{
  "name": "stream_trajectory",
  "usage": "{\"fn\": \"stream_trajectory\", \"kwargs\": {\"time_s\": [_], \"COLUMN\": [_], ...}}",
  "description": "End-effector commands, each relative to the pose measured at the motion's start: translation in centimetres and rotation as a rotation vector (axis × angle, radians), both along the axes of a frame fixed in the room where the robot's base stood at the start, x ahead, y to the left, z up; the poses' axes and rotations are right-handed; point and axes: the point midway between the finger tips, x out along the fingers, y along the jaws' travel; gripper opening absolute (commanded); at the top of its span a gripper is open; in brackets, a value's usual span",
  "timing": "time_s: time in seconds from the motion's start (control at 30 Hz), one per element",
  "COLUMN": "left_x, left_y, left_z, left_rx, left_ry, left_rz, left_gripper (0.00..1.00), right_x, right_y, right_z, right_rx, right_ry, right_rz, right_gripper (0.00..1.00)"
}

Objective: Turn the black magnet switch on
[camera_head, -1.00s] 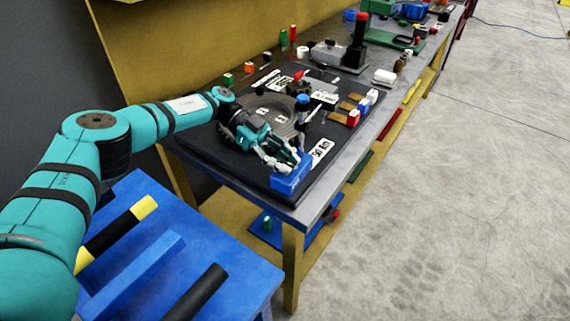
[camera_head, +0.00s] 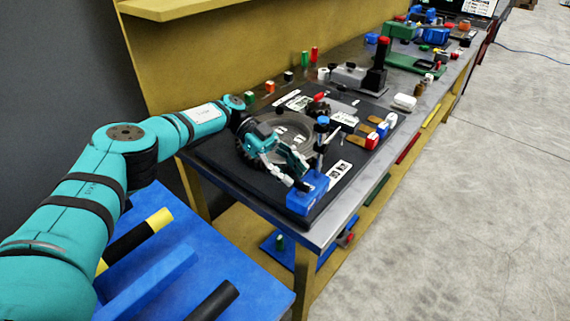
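A blue magnetic base block (camera_head: 309,199) stands at the near corner of the black plate (camera_head: 222,168) on the workbench. A thin post with a blue top (camera_head: 321,126) rises beside it. The black magnet switch is too small, or too hidden by the fingers, to make out for certain. My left gripper (camera_head: 298,173) reaches down over the plate, its fingers spread, with the tips close to the upper left of the blue block. I cannot tell whether they touch it. Nothing shows held between the fingers. My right gripper is not in view.
A round grey rotary table (camera_head: 280,127) lies behind my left gripper. Red and blue blocks (camera_head: 377,137) stand on the plate's right side. A dark column with a red top (camera_head: 378,65) is farther back. A blue cart (camera_head: 232,265) with bars is at lower left; the right floor is clear.

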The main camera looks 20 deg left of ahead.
Motion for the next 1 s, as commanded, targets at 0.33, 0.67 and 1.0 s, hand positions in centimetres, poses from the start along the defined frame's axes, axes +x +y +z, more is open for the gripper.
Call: {"fn": "stream_trajectory", "kwargs": {"time_s": [0.33,0.67,1.0], "left_x": [1.2,1.3,1.3], "left_y": [2.9,3.1,3.1], "left_z": [1.3,1.4,3.4], "left_rx": [-0.001,-0.002,-0.002], "left_ry": [0.001,0.001,0.000], "left_rz": [-0.001,-0.002,-0.001], "left_gripper": [0.36,0.36,0.36], "right_x": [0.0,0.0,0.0], "right_y": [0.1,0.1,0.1], "right_z": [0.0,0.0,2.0], "right_rx": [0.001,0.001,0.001], "right_ry": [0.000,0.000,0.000], "right_rz": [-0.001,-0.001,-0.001], "right_gripper": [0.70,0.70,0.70]}}
